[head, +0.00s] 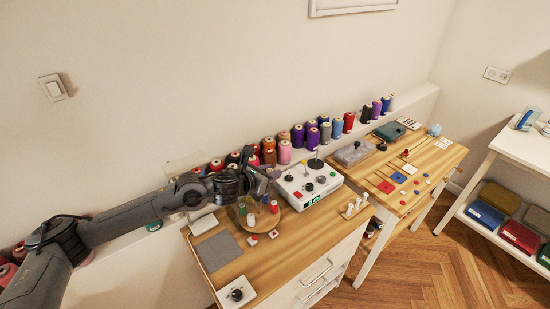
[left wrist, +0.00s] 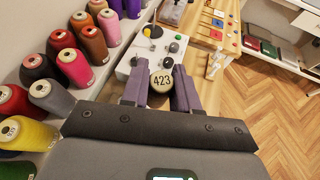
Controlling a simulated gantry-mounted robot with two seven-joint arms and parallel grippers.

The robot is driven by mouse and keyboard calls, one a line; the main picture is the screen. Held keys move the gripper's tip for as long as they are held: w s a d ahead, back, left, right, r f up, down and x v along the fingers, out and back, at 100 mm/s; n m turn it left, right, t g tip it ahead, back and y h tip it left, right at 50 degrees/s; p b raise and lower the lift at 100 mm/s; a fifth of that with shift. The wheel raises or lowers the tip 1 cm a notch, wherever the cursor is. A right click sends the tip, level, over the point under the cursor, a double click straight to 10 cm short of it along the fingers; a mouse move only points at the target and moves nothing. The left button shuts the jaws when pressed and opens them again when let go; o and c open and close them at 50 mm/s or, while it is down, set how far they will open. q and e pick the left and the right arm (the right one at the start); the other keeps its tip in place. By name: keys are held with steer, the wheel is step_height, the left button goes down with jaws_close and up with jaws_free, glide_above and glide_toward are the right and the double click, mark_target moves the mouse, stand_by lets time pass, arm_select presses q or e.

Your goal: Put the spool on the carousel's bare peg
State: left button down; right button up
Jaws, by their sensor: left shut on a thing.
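My left gripper (head: 266,182) is above the round wooden carousel (head: 262,228) in the head view. In the left wrist view, the purple fingers of my left gripper (left wrist: 161,92) are shut on the spool (left wrist: 161,80), whose pale round top reads 423. The spool's sides are mostly hidden by the fingers. The bare peg cannot be made out; my gripper covers part of the carousel. My right gripper is in neither view.
A white control box (head: 308,184) with knobs stands right of the carousel. Large thread cones (head: 284,152) line the wall ledge behind. A grey mat (head: 216,251) lies at the table's left, and small white pegs (head: 352,208) stand at its right. The front middle of the tabletop is mostly clear.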

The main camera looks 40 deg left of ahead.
arm_select(q)
steer(key=shift+g, duration=0.5)
steer(key=shift+s+d+f+b, duration=0.1)
steer(key=shift+s+f+b, duration=0.25)
steer(key=shift+f+b, duration=1.5)
steer(key=shift+s+f+b, duration=0.3)
steer(key=shift+f+b, duration=0.25)
steer(key=shift+f, duration=2.55)
steer(key=shift+s+d+f+b, duration=0.1)
steer(key=shift+s+f+b, duration=0.25)
steer(key=shift+f+b, duration=1.5)
steer(key=shift+f+p, duration=0.5)
steer(key=shift+p, duration=0.3)
steer(key=shift+a, duration=0.1)
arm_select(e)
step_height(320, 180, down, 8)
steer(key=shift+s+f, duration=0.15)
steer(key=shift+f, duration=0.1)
arm_select(q)
steer(key=shift+f+b, duration=1.8)
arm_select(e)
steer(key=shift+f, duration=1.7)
arm_select(q)
steer(key=shift+f+b, duration=0.5)
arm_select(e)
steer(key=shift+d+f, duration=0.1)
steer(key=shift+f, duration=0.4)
